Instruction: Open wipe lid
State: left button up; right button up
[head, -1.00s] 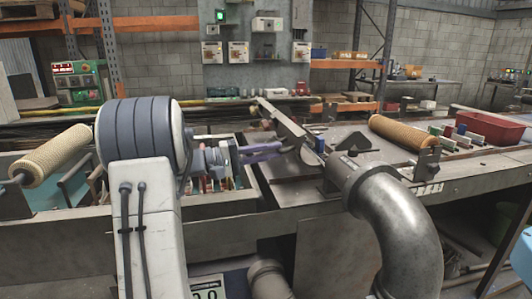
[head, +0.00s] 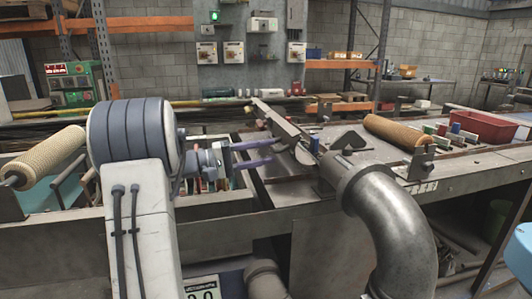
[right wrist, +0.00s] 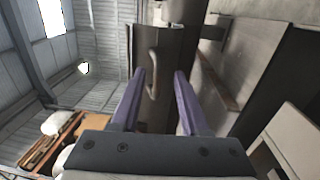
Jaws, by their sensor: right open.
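A long grey metal flap (head: 283,127), which looks like the wipe lid, stands tilted at the left end of the metal bench. In the right wrist view, a dark metal plate (right wrist: 172,52) with a bent handle (right wrist: 153,72) lies ahead. My right gripper (head: 272,151) is open, its two purple fingers pointing at the flap. In the right wrist view, the handle shows between the fingers of the right gripper (right wrist: 160,73), nearer the left one. I cannot tell whether they touch it. My left gripper is not in view.
A thick grey pipe elbow (head: 390,212) rises in front of the bench (head: 300,193). A tan mesh roll (head: 398,132) lies on the bench at right, and another mesh roll (head: 48,155) is at far left. A red tray (head: 487,127) stands at the back right.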

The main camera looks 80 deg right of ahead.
jog(key=v, duration=1)
jog(key=w+a+f+n+t+h, duration=0.1)
jog(key=w+a+f+n+t, duration=0.5)
jog(key=w+a, duration=0.45)
jog(key=w+a+f+n+t, duration=0.6)
jog(key=w+a+f+t, duration=0.1)
jog(key=a, duration=0.7)
jog(key=a+f+n+t+y, duration=0.2)
jog(key=a, duration=0.6)
jog(key=a+f+n+t+y, duration=0.2)
jog(key=a+f+n, duration=0.1)
jog(key=a, duration=0.6)
jog(key=s+a+f+n+y, duration=0.1)
jog(key=s+a+n+y, duration=0.1)
jog(key=s+a, duration=0.35)
jog(key=s+a+f+n+y, duration=0.1)
jog(key=s+a+n+y, duration=0.1)
jog(key=a, duration=0.7)
notch_tip(320, 180, up, 20)
jog(key=p, duration=1.9)
jog(key=shift+s+t+p, duration=0.25)
jog(key=shift+t+p, duration=0.1)
jog(key=shift+t, duration=0.05)
